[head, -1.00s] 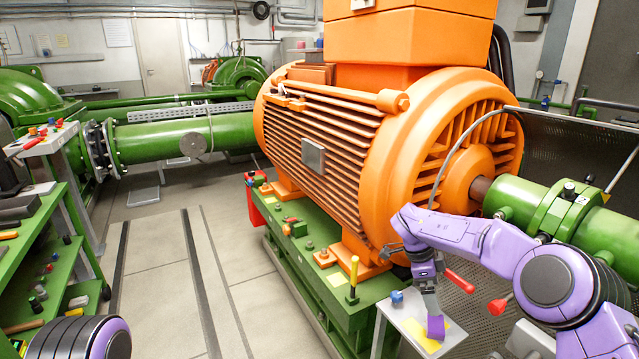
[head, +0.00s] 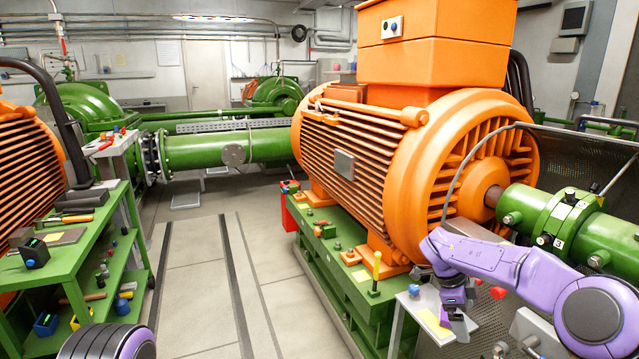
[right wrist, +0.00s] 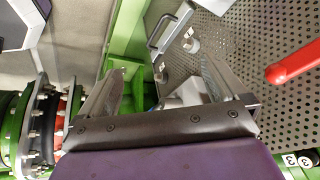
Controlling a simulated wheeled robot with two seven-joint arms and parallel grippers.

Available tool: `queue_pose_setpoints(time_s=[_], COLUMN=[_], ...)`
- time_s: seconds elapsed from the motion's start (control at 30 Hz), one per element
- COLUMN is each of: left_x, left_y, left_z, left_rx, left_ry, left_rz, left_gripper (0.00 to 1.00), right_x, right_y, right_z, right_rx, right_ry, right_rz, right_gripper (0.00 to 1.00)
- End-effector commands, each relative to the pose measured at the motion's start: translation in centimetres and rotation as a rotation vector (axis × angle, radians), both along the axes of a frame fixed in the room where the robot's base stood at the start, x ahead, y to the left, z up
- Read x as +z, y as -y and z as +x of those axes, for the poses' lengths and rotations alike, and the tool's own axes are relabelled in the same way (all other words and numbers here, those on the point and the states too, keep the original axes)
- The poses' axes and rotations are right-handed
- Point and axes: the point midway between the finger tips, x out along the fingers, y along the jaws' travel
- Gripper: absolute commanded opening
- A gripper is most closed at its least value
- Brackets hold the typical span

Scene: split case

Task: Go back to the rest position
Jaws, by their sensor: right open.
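My right arm comes in from the right in the head view, bent over a small pale side table (head: 427,344) beside the motor. Its gripper (head: 456,318) points down near the table's right side. The right wrist view shows its two fingers (right wrist: 160,85) spread apart with nothing held between them. Only a dark, ribbed, purple-ended part of my left arm shows at the bottom left of the head view. My left gripper is out of view.
The orange motor (head: 425,165) on its green base (head: 343,292) stands left of my right arm, with a green coupling (head: 545,215) behind. A green shelf cart (head: 85,243) with tools stands at left. The floor (head: 200,290) between is clear. A perforated panel (right wrist: 245,55) is close by.

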Motion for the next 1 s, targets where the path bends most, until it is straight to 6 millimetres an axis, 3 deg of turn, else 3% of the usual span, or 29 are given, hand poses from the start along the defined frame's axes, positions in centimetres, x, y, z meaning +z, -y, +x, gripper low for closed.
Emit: queue_pose_setpoints(time_s=[0.17,0.33,0.47,0.57,0.67,0.77,0.8,0.9,1.0], left_x=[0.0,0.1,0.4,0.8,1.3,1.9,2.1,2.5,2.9], left_y=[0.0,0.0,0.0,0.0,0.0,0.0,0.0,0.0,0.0], left_z=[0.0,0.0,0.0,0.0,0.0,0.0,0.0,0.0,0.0], left_rx=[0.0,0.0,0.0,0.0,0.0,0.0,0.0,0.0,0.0], left_ry=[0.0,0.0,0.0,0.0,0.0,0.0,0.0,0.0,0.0], left_rz=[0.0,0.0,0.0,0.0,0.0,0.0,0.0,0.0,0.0], left_gripper=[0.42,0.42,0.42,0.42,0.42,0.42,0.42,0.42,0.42], right_x=[-1.3,-3.7,-7.0,-10.6,-15.6,-19.7,-20.9,-22.4,-22.3], right_y=[1.8,3.0,3.0,2.2,0.0,-2.3,-3.1,-4.3,-4.5], right_z=[-0.3,-1.3,-2.9,-5.4,-10.8,-18.5,-21.8,-29.9,-36.2], right_rx=[-0.014,0.08,0.252,0.468,0.77,1.04,1.129,1.304,1.42], right_ry=[0.061,0.126,0.174,0.203,0.199,0.144,0.109,0.004,-0.105], right_rz=[-0.154,-0.366,-0.513,-0.58,-0.548,-0.413,-0.347,-0.188,-0.078], right_gripper=[0.99,0.99,0.99,0.99,0.99,0.99,0.99,0.99,0.99])
